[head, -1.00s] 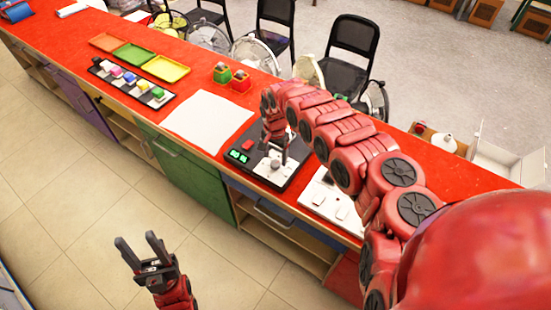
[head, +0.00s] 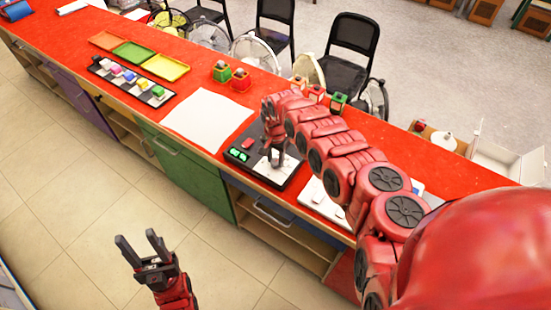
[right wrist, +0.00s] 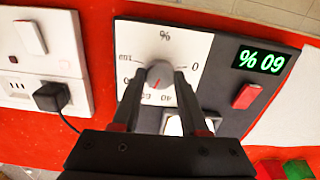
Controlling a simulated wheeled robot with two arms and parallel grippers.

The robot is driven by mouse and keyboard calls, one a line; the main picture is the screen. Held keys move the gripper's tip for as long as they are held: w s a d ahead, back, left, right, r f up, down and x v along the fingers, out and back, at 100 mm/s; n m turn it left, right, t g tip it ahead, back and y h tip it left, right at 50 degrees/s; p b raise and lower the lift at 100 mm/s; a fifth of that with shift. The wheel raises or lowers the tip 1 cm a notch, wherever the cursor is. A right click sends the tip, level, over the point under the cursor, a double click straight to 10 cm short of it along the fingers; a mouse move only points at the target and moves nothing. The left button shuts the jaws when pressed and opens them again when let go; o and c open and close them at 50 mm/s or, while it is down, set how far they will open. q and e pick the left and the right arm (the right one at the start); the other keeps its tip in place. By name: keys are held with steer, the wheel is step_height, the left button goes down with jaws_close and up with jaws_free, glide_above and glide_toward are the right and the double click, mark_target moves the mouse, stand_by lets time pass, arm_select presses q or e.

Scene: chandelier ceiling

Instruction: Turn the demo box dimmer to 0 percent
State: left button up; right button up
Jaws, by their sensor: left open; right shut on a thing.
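The demo box (head: 291,180) is a dark box on the red counter, with a white dial plate (right wrist: 196,47). Its dimmer knob (right wrist: 160,70) is grey with a red mark pointing down and slightly left in the right wrist view. My left gripper (head: 138,238) is open and empty, away from the counter's front.
A red button (right wrist: 247,96) is beside the display. A white socket panel (right wrist: 42,62) with a black plug (right wrist: 50,97) adjoins the box. A white sheet (head: 207,118) lies to its left. Small red and green boxes (head: 338,102) stand behind my right arm.

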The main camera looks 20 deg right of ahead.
jaws_close()
steer(key=shift+n, duration=0.4)
steer(key=n+b, duration=0.2)
steer(key=n, duration=0.3)
steer(key=shift+f+n, duration=0.15)
steer(key=shift+n, duration=0.15)
steer(key=n+b, duration=0.2)
steer(key=n, duration=0.3)
steer(key=n+b, duration=0.1)
steer(key=n, duration=0.5)
steer(key=shift+a+n, duration=0.1)
steer(key=shift+n, duration=0.2)
steer(key=n+b, duration=0.1)
steer(key=n, duration=0.4)
steer(key=shift+n+b, duration=0.3)
steer(key=shift+n, duration=0.1)
